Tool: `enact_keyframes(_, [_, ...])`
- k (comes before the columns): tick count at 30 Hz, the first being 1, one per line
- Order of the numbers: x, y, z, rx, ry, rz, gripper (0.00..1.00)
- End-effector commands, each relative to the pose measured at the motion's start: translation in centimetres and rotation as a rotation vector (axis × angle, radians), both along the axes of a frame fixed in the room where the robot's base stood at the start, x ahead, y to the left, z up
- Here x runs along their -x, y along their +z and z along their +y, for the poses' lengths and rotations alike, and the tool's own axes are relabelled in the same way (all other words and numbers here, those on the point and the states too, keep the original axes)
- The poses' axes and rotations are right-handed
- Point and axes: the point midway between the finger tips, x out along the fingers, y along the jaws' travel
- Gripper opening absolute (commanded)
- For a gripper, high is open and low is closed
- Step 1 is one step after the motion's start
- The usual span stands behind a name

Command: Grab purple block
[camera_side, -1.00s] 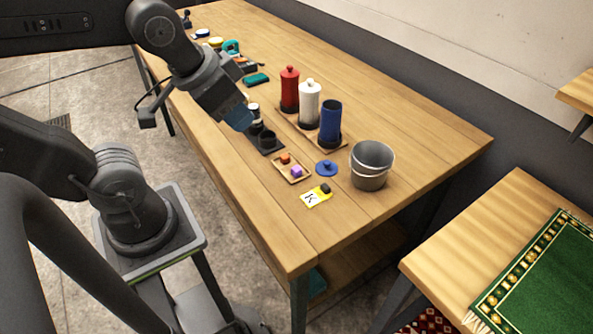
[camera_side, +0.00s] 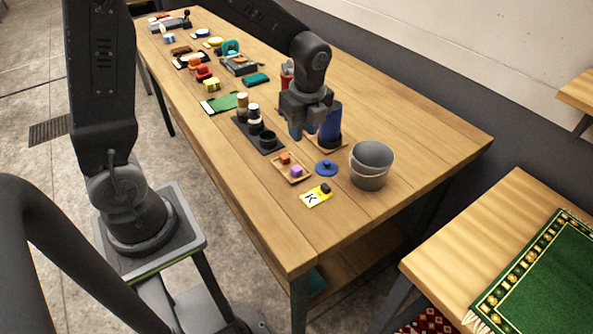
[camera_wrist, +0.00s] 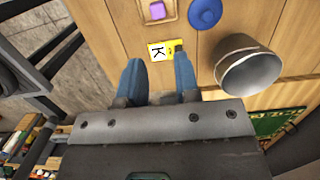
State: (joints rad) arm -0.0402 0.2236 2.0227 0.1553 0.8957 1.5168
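The purple block (camera_side: 296,171) sits on a small wooden tray (camera_side: 287,177) beside an orange block (camera_side: 285,158). In the wrist view the purple block (camera_wrist: 157,10) is at the top edge, with only part of the tray showing. My gripper (camera_side: 297,133) is above the table, apart from the block and nearer the canisters in the side picture. In the wrist view its blue fingers (camera_wrist: 158,66) are spread with nothing held between them. The purple block lies beyond the fingertips there.
A blue lid (camera_side: 327,168), a metal bucket (camera_side: 371,165) and a yellow K card (camera_side: 316,197) with a dark block (camera_side: 326,188) are near the tray. A blue canister (camera_side: 331,128) stands beside my gripper. A dark holder (camera_side: 257,136) carries jars.

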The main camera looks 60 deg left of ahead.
Motion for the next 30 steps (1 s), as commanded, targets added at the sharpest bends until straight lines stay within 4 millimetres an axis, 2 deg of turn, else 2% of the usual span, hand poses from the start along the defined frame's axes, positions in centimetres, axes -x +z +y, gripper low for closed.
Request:
enact_keyframes(10, [0.1,-6.4,0.8,0.0,0.003,0.005,0.3])
enact_keyframes(17, [0.2,-8.0,1.0,0.0,0.003,0.002,0.3])
enact_keyframes(25, [0.4,-11.6,1.8,0.001,0.005,0.004,0.3])
enact_keyframes(30, [0.3,-12.9,2.0,0.001,0.003,0.001,0.3])
